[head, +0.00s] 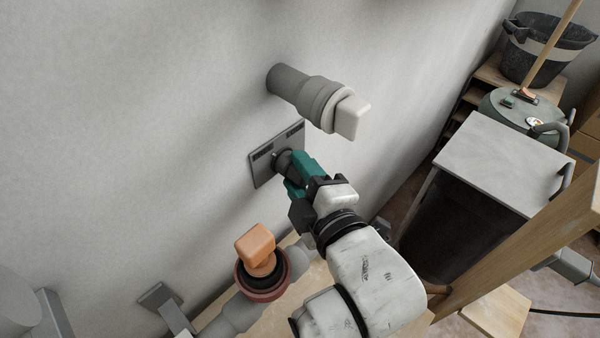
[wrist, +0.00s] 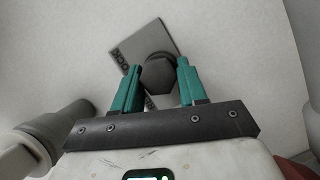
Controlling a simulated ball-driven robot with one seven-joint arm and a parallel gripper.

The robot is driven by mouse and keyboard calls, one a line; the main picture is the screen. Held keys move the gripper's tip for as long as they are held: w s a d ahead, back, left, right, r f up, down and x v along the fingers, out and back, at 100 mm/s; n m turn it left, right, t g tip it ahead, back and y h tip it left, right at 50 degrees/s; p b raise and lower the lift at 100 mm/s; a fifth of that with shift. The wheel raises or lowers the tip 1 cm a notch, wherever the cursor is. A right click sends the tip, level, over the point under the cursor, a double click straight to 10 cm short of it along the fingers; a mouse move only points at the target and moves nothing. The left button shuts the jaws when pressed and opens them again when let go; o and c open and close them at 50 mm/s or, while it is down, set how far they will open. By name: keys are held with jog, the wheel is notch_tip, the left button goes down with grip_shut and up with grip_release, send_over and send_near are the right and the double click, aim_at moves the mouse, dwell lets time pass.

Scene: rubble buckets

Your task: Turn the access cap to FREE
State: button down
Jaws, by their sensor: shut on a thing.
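The access cap (wrist: 158,75) is a dark, many-sided knob on a grey square plate (head: 262,172) fixed to the wall. The plate has dark label strips. In the wrist view, the label at the plate's left edge seems to read LOCK, and another label (wrist: 150,102) is partly covered and unreadable. My gripper (head: 297,175) reaches the plate from the lower right, with its teal fingers on either side of the cap. In the wrist view, my gripper (wrist: 158,72) is shut on the cap. The fingers hide part of the cap and plate in the head view.
A grey pipe with a pale square-ended cap (head: 352,118) juts from the wall just above my gripper. An orange-handled valve (head: 256,246) stands below left. A grey-topped cabinet (head: 500,162), a green drum (head: 520,110) and a black bucket (head: 545,50) are at right.

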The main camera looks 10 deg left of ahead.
jog(key=shift+s+d, duration=0.25)
jog(key=shift+d, duration=0.2)
jog(key=shift+s+d, duration=0.2)
jog(key=shift+d, duration=0.1)
jog(key=shift+s+d+p, duration=0.3)
jog(key=shift+s+d, duration=0.2)
jog(key=shift+d, duration=0.05)
dwell(0.5)
jog(key=shift+s+d, duration=0.5)
jog(key=shift+d, duration=0.15)
